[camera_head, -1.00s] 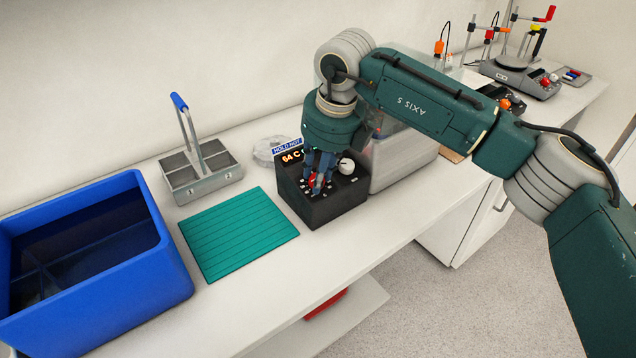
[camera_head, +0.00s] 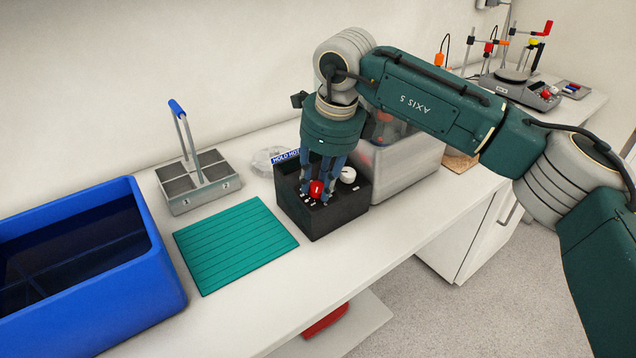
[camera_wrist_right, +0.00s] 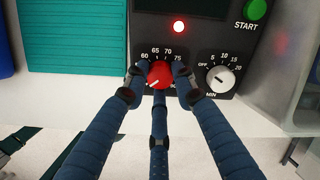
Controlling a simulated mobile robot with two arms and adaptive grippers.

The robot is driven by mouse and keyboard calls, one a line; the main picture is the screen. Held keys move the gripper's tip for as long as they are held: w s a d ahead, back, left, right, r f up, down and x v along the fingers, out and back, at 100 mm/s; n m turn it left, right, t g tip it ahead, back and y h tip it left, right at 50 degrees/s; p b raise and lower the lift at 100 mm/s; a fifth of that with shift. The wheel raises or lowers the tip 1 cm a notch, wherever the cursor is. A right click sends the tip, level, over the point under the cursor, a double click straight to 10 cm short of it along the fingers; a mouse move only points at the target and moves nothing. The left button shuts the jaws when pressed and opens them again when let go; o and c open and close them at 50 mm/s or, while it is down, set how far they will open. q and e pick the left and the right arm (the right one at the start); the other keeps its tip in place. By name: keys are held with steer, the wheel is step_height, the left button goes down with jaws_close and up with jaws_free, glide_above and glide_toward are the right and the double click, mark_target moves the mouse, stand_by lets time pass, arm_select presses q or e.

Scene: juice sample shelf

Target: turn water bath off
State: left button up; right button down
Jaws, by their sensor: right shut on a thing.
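The water bath's black control box (camera_head: 338,222) stands on the bench, with a sign reading HOLD HOT at its back. My right gripper (camera_head: 319,190) points down over it, its fingers shut around the red knob (camera_head: 316,190). In the right wrist view the fingers touch the sides of the red knob (camera_wrist_right: 159,75), whose white mark points down-left. A 60 to 75 scale shows above it. The white timer knob (camera_wrist_right: 220,79) is beside it. A small red light (camera_wrist_right: 178,26) glows, and the visible part of the display (camera_wrist_right: 165,5) is dark. My left gripper is out of view.
A green START button (camera_wrist_right: 256,8) is at the panel's upper right. A teal mat (camera_head: 235,245) lies left of the box, with a grey divided carrier (camera_head: 200,190) behind and a blue tub (camera_head: 120,315) further left. A translucent container (camera_head: 410,165) stands close on the right.

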steer(key=shift+s+d+f, duration=0.15)
steer(key=shift+d+f, duration=0.05)
steer(key=shift+f, duration=0.1)
steer(key=c, duration=1.4)
jaws_free()
steer(key=shift+d+r, duration=0.1)
steer(key=shift+r, duration=0.1)
steer(key=shift+r, duration=0.2)
steer(key=v, duration=1.1)
steer(key=shift+r, duration=0.25)
